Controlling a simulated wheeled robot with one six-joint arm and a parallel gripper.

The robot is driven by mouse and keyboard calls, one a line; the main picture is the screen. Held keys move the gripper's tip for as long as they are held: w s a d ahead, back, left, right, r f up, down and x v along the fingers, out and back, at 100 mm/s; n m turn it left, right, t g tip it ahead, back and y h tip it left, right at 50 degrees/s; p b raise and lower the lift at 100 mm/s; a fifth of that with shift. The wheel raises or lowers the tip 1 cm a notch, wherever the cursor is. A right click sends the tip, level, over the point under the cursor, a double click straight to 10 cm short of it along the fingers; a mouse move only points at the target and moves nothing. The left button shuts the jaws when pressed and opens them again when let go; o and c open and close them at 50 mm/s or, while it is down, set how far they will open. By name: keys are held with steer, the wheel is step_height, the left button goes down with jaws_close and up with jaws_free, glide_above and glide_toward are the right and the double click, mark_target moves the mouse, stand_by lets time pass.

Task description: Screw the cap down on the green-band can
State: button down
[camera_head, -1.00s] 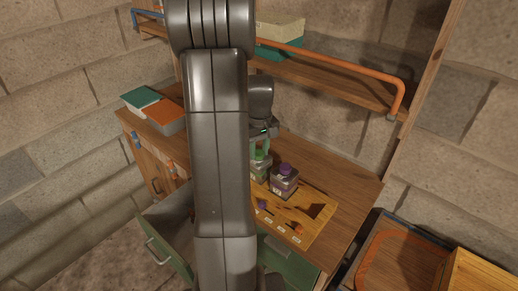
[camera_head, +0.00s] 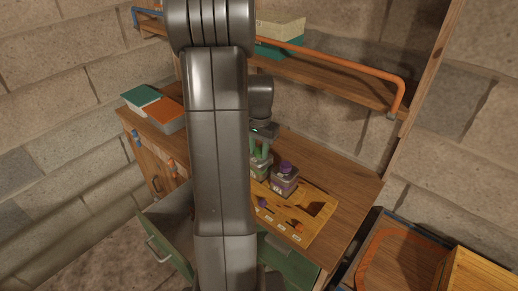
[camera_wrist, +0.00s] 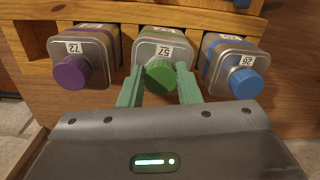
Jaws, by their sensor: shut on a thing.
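The green-band can (camera_wrist: 162,45) with label 57 stands between two other cans in the wrist view. Its round green cap (camera_wrist: 160,75) sits at the can's top; whether it is fully seated I cannot tell. My gripper (camera_wrist: 161,72) has its green fingers shut on the cap from both sides. In the head view my gripper (camera_head: 262,150) reaches down onto the can (camera_head: 258,168), which my arm partly hides.
A purple-capped can (camera_wrist: 75,65) stands close on the left and a blue-capped can (camera_wrist: 238,75) close on the right. A wooden board (camera_head: 318,228) with small knobs lies in front. A green drawer (camera_head: 165,250) is open. An orange-railed shelf (camera_head: 340,85) is above.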

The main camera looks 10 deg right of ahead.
mark_target(259, 151)
steer(key=c, duration=1)
jaws_free()
steer(key=shift+r, duration=0.1)
steer(key=shift+r+p, duration=2.3)
steer(key=shift+r, duration=1.15)
steer(key=shift+f, duration=0.1)
steer(key=shift+f+b, duration=2.3)
steer(key=shift+f, duration=1.15)
steer(key=shift+r, duration=0.1)
